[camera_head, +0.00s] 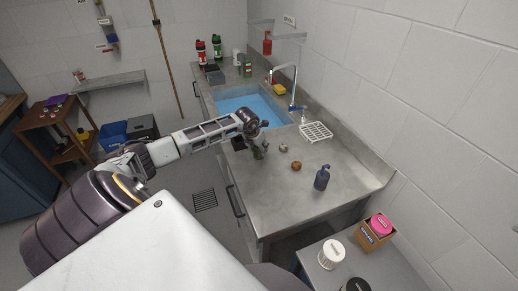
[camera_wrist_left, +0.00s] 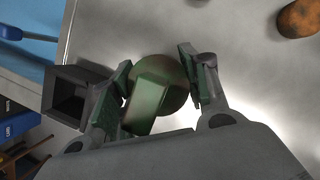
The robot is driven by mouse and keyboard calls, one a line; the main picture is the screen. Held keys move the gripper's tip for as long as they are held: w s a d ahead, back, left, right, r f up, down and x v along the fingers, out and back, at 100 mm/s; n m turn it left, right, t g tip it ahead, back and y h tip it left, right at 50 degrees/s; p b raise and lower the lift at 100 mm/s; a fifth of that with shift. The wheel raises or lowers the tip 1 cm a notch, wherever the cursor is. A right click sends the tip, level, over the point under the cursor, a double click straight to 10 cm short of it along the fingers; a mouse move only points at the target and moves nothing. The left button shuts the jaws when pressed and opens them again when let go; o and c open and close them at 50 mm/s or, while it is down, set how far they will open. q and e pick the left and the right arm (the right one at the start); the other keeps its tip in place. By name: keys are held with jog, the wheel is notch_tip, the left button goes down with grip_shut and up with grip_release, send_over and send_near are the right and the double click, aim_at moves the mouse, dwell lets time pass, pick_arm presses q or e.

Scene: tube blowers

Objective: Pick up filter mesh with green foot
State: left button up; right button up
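The foot is close to the left finger, and a gap shows towards the right finger; contact cannot be told. In the head view the object (camera_head: 260,152) shows small, below the gripper. My right gripper is not in view.
A dark open-ended box (camera_wrist_left: 72,97) is beside the left finger. A brown round item (camera_head: 296,166), a smaller round item (camera_head: 283,148) and a blue bottle (camera_head: 322,178) stand to the right. A white rack (camera_head: 316,131) lies near the wall. The front counter is clear.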

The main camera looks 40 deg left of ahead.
pick_arm(q)
jog(key=c, duration=0.3)
jog(key=shift+r+b, duration=1.15)
jog(key=shift+r, duration=3.85)
jog(key=shift+d+f, duration=0.1)
